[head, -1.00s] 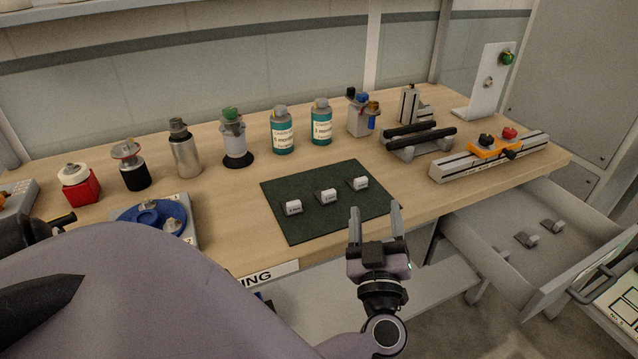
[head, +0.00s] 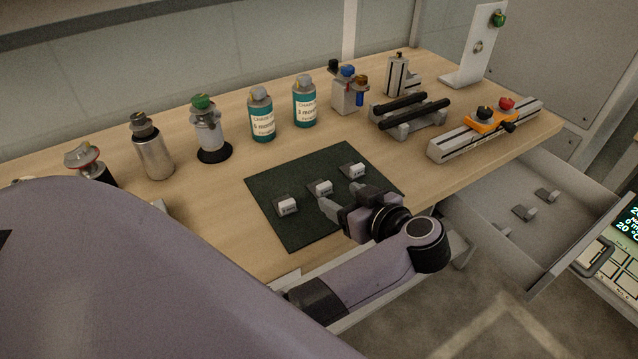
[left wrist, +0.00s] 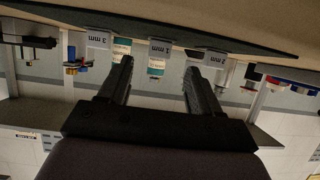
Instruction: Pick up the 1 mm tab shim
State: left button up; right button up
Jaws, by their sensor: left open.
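Three small grey shims with white label blocks stand in a row on a dark green mat (head: 290,232). The middle one is the 1 mm tab shim (head: 322,187); its label reads "1 mm" in the left wrist view (left wrist: 162,48). The 2 mm shim (head: 287,207) is on the left and the 3 mm shim (head: 356,170) on the right in the head view. My left gripper (head: 338,196) is open and empty, low over the mat's front part. Its fingers point at the 1 mm shim, which appears between and beyond the fingertips in the wrist view. My right gripper is not in view.
Two teal-labelled bottles (head: 262,115) and other canisters stand behind the mat. A black-barred stand (head: 412,118) and a rail with an orange clamp (head: 488,122) are to the right. An open drawer (head: 508,225) juts out at the front right. The mat around the shims is clear.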

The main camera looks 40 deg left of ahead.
aim_at(327, 188)
pick_arm(q)
jog(key=x, duration=0.6)
jog(key=shift+w+a+r, duration=0.1)
jog(key=shift+a, duration=0.15)
jog(key=c, duration=1.1)
